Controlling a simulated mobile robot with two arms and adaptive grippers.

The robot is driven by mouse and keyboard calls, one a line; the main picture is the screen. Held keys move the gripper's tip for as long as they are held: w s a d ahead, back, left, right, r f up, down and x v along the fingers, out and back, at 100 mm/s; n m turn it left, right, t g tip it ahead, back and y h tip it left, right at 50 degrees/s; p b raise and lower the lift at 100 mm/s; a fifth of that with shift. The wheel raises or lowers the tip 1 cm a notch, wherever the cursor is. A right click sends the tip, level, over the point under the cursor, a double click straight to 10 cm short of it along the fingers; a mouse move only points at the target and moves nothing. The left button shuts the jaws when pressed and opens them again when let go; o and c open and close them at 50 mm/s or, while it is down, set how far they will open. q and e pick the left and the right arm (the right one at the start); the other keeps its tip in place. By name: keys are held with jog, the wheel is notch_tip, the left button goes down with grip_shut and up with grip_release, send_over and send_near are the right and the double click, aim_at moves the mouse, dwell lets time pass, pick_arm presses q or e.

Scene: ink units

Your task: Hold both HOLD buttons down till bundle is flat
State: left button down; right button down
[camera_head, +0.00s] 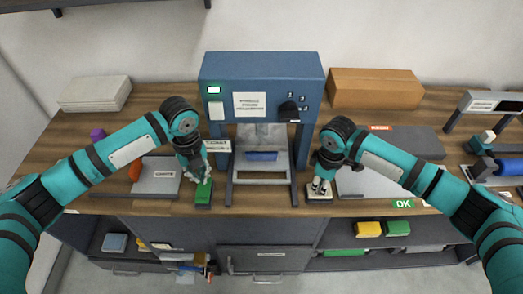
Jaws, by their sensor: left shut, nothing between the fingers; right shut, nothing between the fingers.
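The blue press (262,76) stands at the middle of the wooden counter, with a small green-lit display at its upper left. A blue bundle (262,156) lies on the press bed; whether it is flat is too small to tell. My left gripper (203,181) is shut and points down at the green button box (203,196) left of the press. My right gripper (318,186) is shut and points down at the pale button box (319,197) right of the press. Both fingertips appear at the box tops; I cannot tell if either button is pressed down.
A grey tray (155,184) is left of the left box, and a grey mat (372,185) with a green OK label (403,204) is at the right. A cardboard box (375,88) and a pale stack (95,92) stand at the back. Shelves and drawers are below.

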jog(key=shift+r, duration=2.8)
